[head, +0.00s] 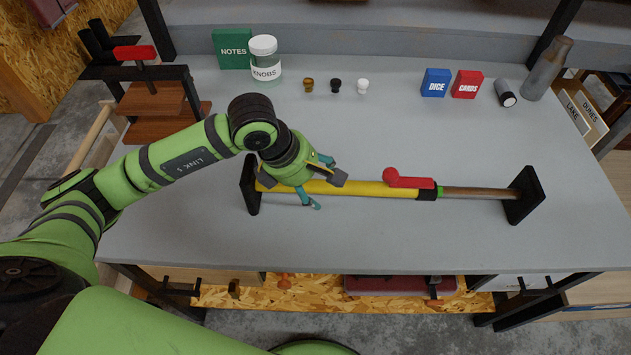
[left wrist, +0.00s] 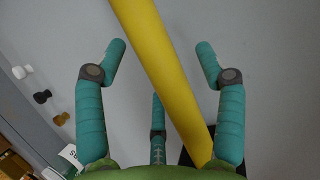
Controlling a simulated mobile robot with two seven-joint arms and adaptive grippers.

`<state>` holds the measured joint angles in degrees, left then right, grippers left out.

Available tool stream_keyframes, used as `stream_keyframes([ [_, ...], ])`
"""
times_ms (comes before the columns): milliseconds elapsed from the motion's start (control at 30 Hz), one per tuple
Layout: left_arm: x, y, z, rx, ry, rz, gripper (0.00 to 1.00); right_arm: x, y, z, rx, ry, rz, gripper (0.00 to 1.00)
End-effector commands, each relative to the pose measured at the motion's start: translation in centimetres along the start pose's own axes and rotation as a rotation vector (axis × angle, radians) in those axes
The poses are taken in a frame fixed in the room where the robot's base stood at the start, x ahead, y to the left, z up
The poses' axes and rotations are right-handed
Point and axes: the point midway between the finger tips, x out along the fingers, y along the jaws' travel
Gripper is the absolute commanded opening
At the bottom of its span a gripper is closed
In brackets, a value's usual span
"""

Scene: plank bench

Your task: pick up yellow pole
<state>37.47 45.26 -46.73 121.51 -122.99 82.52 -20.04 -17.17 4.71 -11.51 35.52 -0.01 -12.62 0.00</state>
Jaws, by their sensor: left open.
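The yellow pole (head: 366,188) lies across the grey bench. My left gripper (head: 318,184) is over the left part of the pole. In the left wrist view the open gripper (left wrist: 160,62) has its teal fingers on both sides of the yellow pole (left wrist: 160,60), which runs diagonally between them. The fingers look apart from the pole. My right gripper is not in view.
Behind the pole stand a knobs jar (head: 265,62), a green notes box (head: 231,49), several small knobs (head: 336,86), a blue dice box (head: 436,82) and a red cards box (head: 467,84). A black-framed rack (head: 140,85) is at left. The bench front is clear.

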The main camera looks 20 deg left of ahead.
Motion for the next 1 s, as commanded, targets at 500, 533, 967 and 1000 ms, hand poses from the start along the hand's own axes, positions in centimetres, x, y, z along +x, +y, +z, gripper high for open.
stream_keyframes([
  [500,0.2,0.0,0.0,0.000,0.000,-0.001,0.00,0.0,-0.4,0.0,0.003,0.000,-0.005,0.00],
  [533,0.1,0.1,0.1,0.001,-0.003,0.003,0.00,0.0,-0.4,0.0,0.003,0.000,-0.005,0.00],
  [967,-1.0,0.4,0.6,0.001,-0.006,0.006,0.00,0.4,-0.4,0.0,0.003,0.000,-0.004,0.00],
  [1000,-1.4,0.5,0.8,0.002,-0.007,0.006,0.00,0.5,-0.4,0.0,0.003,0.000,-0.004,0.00],
])
